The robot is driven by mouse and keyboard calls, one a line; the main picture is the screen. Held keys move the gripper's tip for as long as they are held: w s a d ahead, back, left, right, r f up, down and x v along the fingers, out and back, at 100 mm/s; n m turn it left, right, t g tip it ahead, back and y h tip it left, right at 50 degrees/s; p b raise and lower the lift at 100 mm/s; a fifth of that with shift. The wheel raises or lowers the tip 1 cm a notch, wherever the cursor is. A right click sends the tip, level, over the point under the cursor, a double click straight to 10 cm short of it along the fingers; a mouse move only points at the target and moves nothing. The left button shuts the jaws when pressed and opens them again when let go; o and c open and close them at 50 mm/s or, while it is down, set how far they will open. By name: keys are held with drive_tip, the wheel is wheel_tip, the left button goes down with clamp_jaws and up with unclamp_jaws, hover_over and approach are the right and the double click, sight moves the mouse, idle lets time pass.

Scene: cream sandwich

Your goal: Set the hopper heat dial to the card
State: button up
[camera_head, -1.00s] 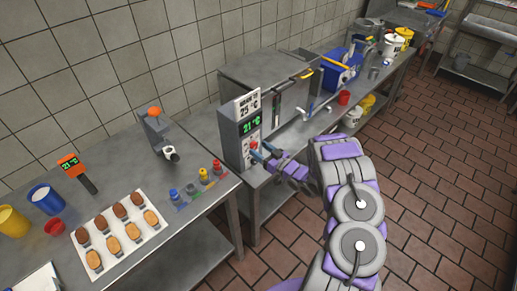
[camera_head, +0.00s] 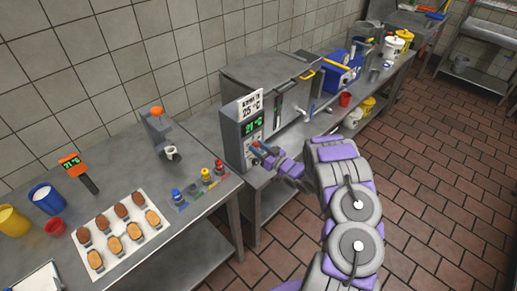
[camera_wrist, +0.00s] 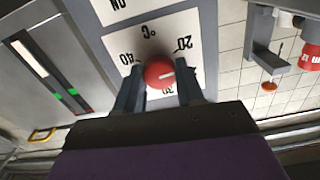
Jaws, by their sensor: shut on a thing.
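The hopper's control box (camera_head: 229,137) stands at the front of the large grey hopper. The white card (camera_head: 250,106) on top reads 25 °C; its upper line is too small to read. The green display (camera_head: 253,126) below reads 21 °C. In the wrist view the red heat dial (camera_wrist: 160,72) has a white pointer line and sits on a white scale plate (camera_wrist: 150,40) marked 20 and 40 °C, seen upside down. My gripper (camera_head: 262,154) reaches the panel. In the wrist view my gripper (camera_wrist: 160,86) has a finger on each side of the dial, shut on it.
A blue bin (camera_head: 335,76) and buckets stand behind right. The floor on the right is clear.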

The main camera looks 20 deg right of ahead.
drive_tip(key=shift+c, duration=1.1)
drive_tip(key=m+p, duration=0.2)
drive_tip(key=p, duration=0.1)
drive_tip(key=shift+r+m, duration=0.1)
drive_tip(key=shift+m, duration=0.3)
drive_tip(key=shift+d+m+p, duration=0.15)
drive_tip(key=shift+m+p, duration=1.3)
drive_tip(key=shift+m, duration=0.65)
drive_tip(key=shift+f, duration=0.2)
drive_tip(key=o, duration=1)
drive_tip(key=shift+d, duration=0.15)
drive_tip(key=shift+o, duration=0.2)
